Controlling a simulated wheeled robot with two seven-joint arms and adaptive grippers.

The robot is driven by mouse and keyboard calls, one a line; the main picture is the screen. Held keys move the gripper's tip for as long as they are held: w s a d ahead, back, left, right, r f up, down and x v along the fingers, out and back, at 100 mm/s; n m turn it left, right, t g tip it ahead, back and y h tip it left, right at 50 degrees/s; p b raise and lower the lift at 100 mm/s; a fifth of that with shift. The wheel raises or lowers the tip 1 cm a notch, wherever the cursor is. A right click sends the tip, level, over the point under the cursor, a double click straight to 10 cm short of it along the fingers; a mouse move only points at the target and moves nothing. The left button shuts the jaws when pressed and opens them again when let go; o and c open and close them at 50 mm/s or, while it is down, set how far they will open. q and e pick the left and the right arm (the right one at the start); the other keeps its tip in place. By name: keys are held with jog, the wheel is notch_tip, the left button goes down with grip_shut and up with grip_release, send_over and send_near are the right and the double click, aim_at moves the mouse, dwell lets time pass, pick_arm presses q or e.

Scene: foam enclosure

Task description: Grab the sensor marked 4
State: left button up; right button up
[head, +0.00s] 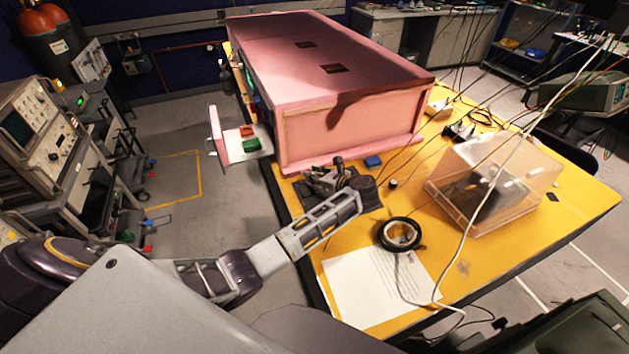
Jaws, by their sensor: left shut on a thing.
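My left gripper (338,176) is over the yellow table, just in front of the pink foam enclosure's near end. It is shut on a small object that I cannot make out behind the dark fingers. An orange-red block (247,131) and a green block (251,146) sit on a pale tray (229,136) sticking out from the enclosure's left side. A small blue block (373,162) lies on the table just right of my left gripper. No mark, such as a 4, is readable on any block. My right gripper is not in view.
The pink foam enclosure (350,122) fills the back of the yellow table (545,212). A black tape roll (399,234) and a white sheet (372,290) lie in front. A clear plastic box (447,190) stands right. Cables hang across the right side.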

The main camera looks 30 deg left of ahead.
pick_arm(q)
notch_tip(320, 180, up, 7)
jog(key=shift+f+b, duration=0.2)
jog(key=shift+b, duration=0.5)
jog(key=shift+r, duration=0.4)
